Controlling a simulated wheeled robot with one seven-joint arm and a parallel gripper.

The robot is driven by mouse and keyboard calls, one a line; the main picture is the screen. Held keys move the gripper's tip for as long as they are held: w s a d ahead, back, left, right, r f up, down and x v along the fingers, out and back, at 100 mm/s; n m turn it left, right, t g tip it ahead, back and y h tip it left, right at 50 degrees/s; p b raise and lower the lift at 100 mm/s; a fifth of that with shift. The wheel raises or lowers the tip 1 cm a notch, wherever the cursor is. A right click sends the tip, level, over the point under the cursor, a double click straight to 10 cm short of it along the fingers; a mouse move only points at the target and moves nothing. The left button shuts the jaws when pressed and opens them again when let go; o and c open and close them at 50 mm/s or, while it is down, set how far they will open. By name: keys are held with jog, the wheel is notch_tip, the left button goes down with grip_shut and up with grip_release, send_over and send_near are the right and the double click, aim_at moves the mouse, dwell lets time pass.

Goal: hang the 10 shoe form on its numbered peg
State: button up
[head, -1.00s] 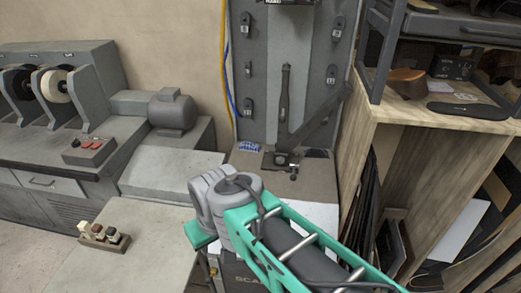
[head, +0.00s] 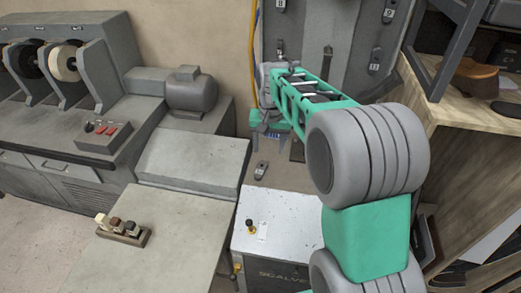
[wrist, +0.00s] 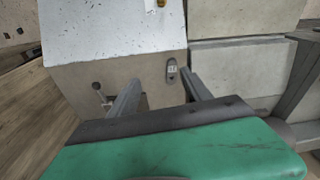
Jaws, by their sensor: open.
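A small dark shoe form (head: 261,170) with a pale tag lies on the tan ledge behind the white speckled machine top. It also shows in the wrist view (wrist: 171,71), between and slightly beyond the fingertips; its number is too small to read surely. My gripper (wrist: 163,77) is open and empty, its two grey fingers apart on either side of the form in that picture. In the head view my gripper (head: 266,134) is over the ledge, above the form. Numbered tags, such as the 13 (head: 374,68), show on the grey upright panel (head: 345,25); my arm hides its lower part.
The white machine top (head: 285,218) with a small knob stands in front of the ledge. A small wooden block holder (head: 123,229) sits on the left bench. A grinder (head: 60,68) with a motor is at left. Wooden shelving (head: 470,130) closes in on the right.

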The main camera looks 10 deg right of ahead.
jog(key=w+f+m, duration=0.1)
jog(key=w+f, duration=0.6)
jog(key=m+g, duration=0.1)
send_near(260, 169)
notch_tip(260, 169, down, 9)
jog(key=b, duration=0.4)
jog(key=shift+r+b, duration=0.1)
jog(key=shift+b, duration=0.25)
